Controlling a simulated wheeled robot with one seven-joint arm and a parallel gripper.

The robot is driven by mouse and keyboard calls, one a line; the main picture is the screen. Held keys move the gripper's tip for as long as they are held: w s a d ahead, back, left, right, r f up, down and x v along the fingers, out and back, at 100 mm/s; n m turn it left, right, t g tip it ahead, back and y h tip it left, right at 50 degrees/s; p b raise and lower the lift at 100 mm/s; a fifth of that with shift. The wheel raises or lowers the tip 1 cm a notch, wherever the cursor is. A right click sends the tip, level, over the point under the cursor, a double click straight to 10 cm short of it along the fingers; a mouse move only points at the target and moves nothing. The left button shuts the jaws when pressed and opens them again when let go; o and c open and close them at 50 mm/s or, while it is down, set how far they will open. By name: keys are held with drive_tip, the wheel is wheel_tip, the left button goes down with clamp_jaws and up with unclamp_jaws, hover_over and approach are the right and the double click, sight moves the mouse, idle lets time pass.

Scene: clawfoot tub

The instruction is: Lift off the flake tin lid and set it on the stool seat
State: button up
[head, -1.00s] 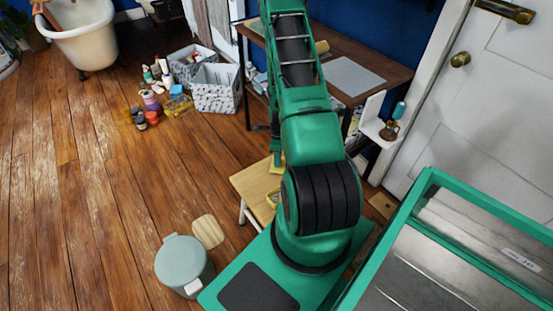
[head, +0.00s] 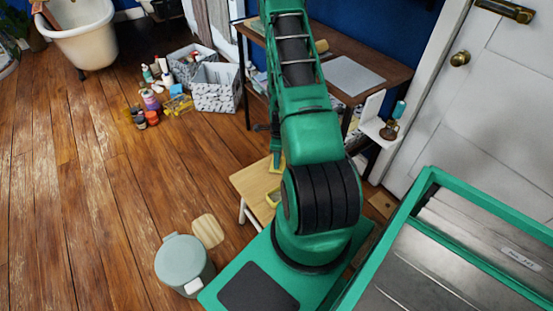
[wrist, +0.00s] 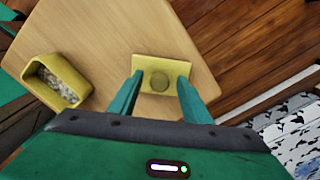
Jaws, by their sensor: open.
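The flake tin (wrist: 50,62) is a yellow box with its top open and pale flakes showing inside. It stands on the wooden stool seat (wrist: 105,30), at the left in the wrist view. Its yellow lid (wrist: 159,82), a rectangular plate with a round knob, lies apart from the tin over the seat. My gripper (wrist: 160,76) is open, with one finger on each side of the lid's knob and a gap on both sides. In the head view my arm hides most of the lid and part of the tin (head: 271,197); the seat (head: 250,181) shows beside it.
A grey-green lidded bin (head: 183,262) and a wooden board (head: 208,231) are on the floor left of the stool. Patterned boxes (head: 216,90) and several bottles stand farther back. A desk (head: 385,75) is behind the arm. The floor at left is clear.

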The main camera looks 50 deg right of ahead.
drive_tip(key=shift+r, duration=0.1)
drive_tip(key=shift+r, duration=3.9)
drive_tip(key=shift+r, duration=0.1)
wheel_tip(320, 180, up, 11)
drive_tip(key=shift+f, duration=0.2)
